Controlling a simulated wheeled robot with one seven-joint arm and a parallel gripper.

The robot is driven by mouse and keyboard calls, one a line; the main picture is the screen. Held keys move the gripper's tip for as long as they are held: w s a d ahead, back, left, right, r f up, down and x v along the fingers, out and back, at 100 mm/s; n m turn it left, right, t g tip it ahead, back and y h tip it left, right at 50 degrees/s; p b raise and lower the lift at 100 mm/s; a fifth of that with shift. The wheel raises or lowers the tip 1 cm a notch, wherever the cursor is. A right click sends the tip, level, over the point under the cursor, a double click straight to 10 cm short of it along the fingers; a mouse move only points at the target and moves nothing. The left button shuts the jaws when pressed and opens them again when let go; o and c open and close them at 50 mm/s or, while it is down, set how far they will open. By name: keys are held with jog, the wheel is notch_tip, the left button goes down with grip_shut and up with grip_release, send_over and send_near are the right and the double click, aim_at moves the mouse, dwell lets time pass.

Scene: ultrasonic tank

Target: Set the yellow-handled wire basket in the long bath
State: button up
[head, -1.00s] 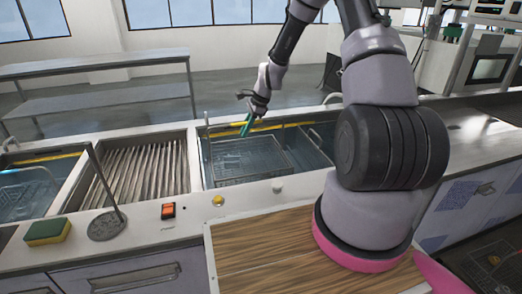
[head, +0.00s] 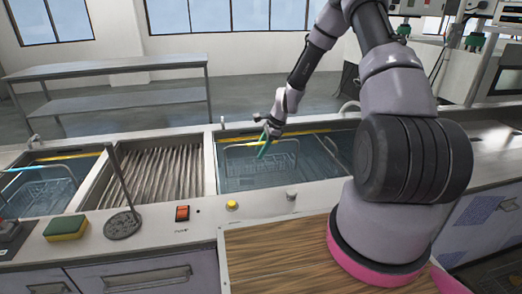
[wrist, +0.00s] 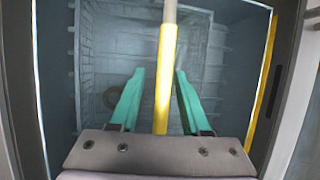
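The wire basket (head: 250,176) sits low in the long bath (head: 330,184), below the water surface. In the wrist view its wire mesh (wrist: 105,62) lies under my gripper. Its yellow handle (wrist: 164,85) runs lengthwise between my green fingers. My gripper (head: 262,152) reaches down into the bath over the basket. In the wrist view my gripper (wrist: 160,74) is open, with a finger on each side of the handle. A gap shows at the left finger; the right fingertip is very close to the handle. Whether the basket touches the floor is hard to tell.
A second bath (head: 45,205) at the left holds another wire basket. A ribbed drain section (head: 160,174) lies between the baths. A yellow strip (head: 312,131) lines the far rim. A sponge (head: 66,228) and a thin post on a round base (head: 122,224) stand in front.

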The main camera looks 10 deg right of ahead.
jog(key=s+d+r+n+t+h, duration=0.15)
jog(key=s+r, duration=0.25)
jog(key=r, duration=0.7)
jog(key=s+d+r+n, duration=0.2)
jog(key=s+r+n, duration=0.15)
jog(key=r, duration=0.65)
jog(key=s+d+r+n+t+h, duration=0.15)
jog(key=s+r, duration=0.35)
jog(key=r, duration=0.6)
jog(key=s+r+n+t, duration=0.1)
jog(key=s+r+n, duration=0.2)
jog(key=s, duration=0.6)
jog(key=s+r+n+t, duration=0.1)
jog(key=s+r+n, duration=0.3)
jog(key=s+r, duration=0.4)
jog(key=shift+s+d+r, duration=0.2)
jog(key=shift+s+d, duration=0.2)
jog(key=shift+s, duration=0.45)
